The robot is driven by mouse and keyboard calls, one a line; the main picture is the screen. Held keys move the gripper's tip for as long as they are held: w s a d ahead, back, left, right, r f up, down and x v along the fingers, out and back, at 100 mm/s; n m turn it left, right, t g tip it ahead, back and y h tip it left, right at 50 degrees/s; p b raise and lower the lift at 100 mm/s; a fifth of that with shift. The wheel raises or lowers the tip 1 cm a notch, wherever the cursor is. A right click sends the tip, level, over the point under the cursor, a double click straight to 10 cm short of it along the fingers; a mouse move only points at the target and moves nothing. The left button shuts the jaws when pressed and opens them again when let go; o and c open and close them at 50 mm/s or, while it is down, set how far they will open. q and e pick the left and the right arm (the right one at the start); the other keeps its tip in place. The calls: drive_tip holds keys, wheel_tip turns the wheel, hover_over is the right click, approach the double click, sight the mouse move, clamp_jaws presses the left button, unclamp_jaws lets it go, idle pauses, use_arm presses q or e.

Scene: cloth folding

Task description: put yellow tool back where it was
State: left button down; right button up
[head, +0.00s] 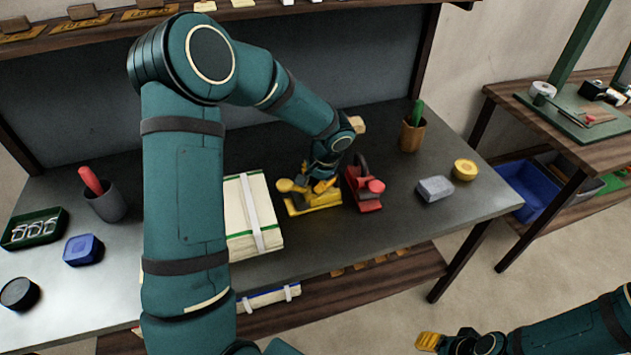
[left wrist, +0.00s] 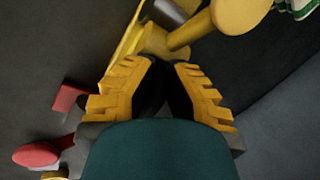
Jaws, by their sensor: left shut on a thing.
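The yellow tool (head: 312,205), a plane-like body with a round knob, is on or just above the grey table, between a white cloth-like stack and the red tool. My left gripper (head: 321,187) reaches down from above and is shut on the yellow tool. In the left wrist view the yellow tool (left wrist: 160,40) is at the tips of my left gripper (left wrist: 168,72), its round knob at the top. Whether its underside touches the table is hidden. My right gripper (head: 428,341) is low at the bottom right, away from the table; its opening is unclear.
The red tool (head: 364,190) stands close on the right of the yellow tool. The cream stack (head: 240,235) with a white strap lies on the left. A grey block (head: 435,189), a yellow roll (head: 465,170) and a brown cup (head: 412,135) are farther right.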

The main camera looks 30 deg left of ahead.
use_arm(q)
drive_tip(key=shift+f, duration=0.1)
drive_tip(key=c, duration=1.1)
unclamp_jaws()
drive_tip(key=shift+c, duration=0.2)
drive_tip(key=shift+r, duration=0.35)
drive_tip(key=p+v, duration=0.2)
drive_tip(key=v, duration=0.9)
drive_tip(key=shift+d+r, duration=0.2)
drive_tip(key=shift+r, duration=0.1)
